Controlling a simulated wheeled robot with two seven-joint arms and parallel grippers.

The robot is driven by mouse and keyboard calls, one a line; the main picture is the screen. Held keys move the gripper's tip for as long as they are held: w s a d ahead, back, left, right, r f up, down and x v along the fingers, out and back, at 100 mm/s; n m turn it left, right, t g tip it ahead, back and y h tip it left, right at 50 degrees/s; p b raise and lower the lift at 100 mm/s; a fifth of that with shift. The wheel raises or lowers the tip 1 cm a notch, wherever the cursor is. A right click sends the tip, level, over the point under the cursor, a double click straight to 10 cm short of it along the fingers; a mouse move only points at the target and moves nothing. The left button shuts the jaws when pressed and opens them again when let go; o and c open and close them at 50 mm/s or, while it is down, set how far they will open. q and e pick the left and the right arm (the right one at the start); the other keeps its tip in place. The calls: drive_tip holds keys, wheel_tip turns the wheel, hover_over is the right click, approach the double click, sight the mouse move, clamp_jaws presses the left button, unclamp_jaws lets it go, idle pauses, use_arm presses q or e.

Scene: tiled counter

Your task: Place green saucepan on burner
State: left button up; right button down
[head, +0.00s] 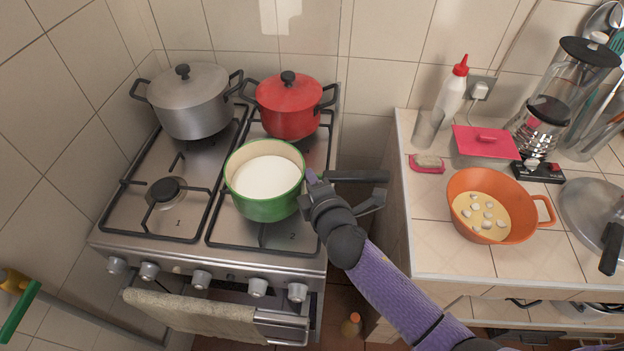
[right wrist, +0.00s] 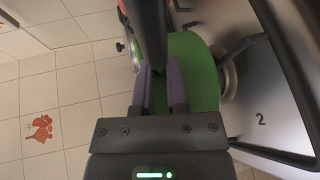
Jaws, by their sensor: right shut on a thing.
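The green saucepan (head: 264,207), filled with something white, is upright over the front right burner marked 2. My right gripper (head: 312,184) is shut on its dark handle at the pan's right side. In the right wrist view the saucepan's green wall (right wrist: 203,85) shows beyond my right gripper's purple fingers (right wrist: 160,90), with the handle between them. The burner under the pan is mostly hidden, and I cannot tell whether the pan touches the grate. The front left burner (head: 165,191), marked 1, is bare.
A grey pot (head: 190,105) and a red pot (head: 288,108) stand on the back burners. The counter at right holds an orange pan (head: 505,228), a red-capped bottle (head: 452,93), a sponge (head: 428,161) and a lid (head: 590,205). A towel (head: 195,315) hangs on the oven rail.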

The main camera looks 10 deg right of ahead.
use_arm(q)
drive_tip(key=shift+d+f, duration=0.15)
drive_tip(key=shift+d, duration=0.05)
use_arm(e)
drive_tip(key=shift+f, duration=0.1)
use_arm(q)
drive_tip(key=shift+d+f+b, duration=0.2)
drive_tip(key=shift+b, duration=0.15)
use_arm(e)
drive_tip(key=shift+f, duration=0.25)
use_arm(q)
drive_tip(key=shift+f, duration=0.1)
use_arm(e)
drive_tip(key=shift+f, duration=0.1)
